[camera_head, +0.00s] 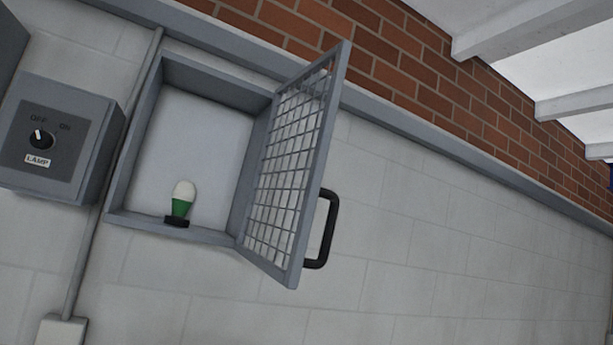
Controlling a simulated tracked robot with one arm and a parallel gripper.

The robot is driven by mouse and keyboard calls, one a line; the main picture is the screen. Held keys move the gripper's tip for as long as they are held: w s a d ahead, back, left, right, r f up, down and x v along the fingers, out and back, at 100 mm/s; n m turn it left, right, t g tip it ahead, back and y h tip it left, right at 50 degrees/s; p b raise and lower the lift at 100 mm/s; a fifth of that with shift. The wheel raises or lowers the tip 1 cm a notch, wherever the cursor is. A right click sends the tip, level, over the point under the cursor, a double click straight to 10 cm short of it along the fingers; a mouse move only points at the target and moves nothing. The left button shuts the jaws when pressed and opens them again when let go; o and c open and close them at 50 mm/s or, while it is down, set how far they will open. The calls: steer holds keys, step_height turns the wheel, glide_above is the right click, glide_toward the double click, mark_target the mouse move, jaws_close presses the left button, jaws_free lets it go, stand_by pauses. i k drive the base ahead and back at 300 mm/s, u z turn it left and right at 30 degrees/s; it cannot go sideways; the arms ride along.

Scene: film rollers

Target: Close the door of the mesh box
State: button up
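The mesh box (116,217) is a grey frame fixed on a pale block wall, tilted in the picture. Its mesh door (292,150) stands open, hinged on the box's right side and swung out from the wall. A black handle (329,230) sits on the door's outer face, at its right edge. Inside the box, a green and white lamp (182,200) stands on a dark base at the bottom. My gripper is not in view, and nothing touches the door or handle.
A grey switch box (62,135) with a black OFF/ON knob and a LAMP label is left of the mesh box. A conduit (85,255) runs down between them to a small wall box (62,331). The wall right of the door is clear.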

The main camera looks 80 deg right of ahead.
mark_target(289, 278)
steer(key=k, duration=0.75)
steer(key=z, duration=1.3)
steer(key=k, duration=1.2)
steer(key=z, duration=0.35)
steer(key=i, duration=1.65)
steer(key=u, duration=0.45)
